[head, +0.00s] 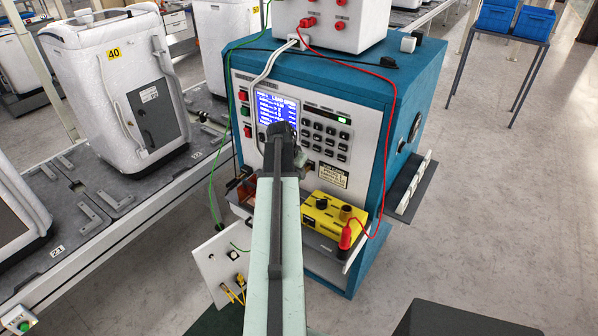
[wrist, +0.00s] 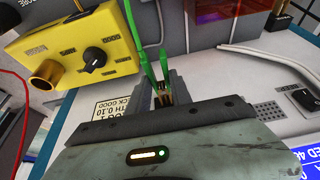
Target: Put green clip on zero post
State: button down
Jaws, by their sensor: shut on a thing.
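My gripper (wrist: 162,92) is shut on the green clip (wrist: 165,62), whose green lead runs up out of the wrist view. The yellow box (head: 333,217) sits on the machine's front shelf, below and right of the gripper. It carries a brass post (head: 346,212), also at left in the wrist view (wrist: 45,75), and a black knob (wrist: 93,60). The clip is apart from the brass post. I cannot read which post is zero.
A red clip (head: 345,238) with a red lead is at the yellow box's front. A green wire (head: 212,180) hangs left of the machine (head: 400,90). A white panel (head: 222,262) juts out low at left.

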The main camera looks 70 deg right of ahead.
jog(key=c, duration=1.1)
grip_release()
jog(key=p+v, duration=0.7)
jog(key=v, duration=0.1)
jog(key=shift+f, duration=0.1)
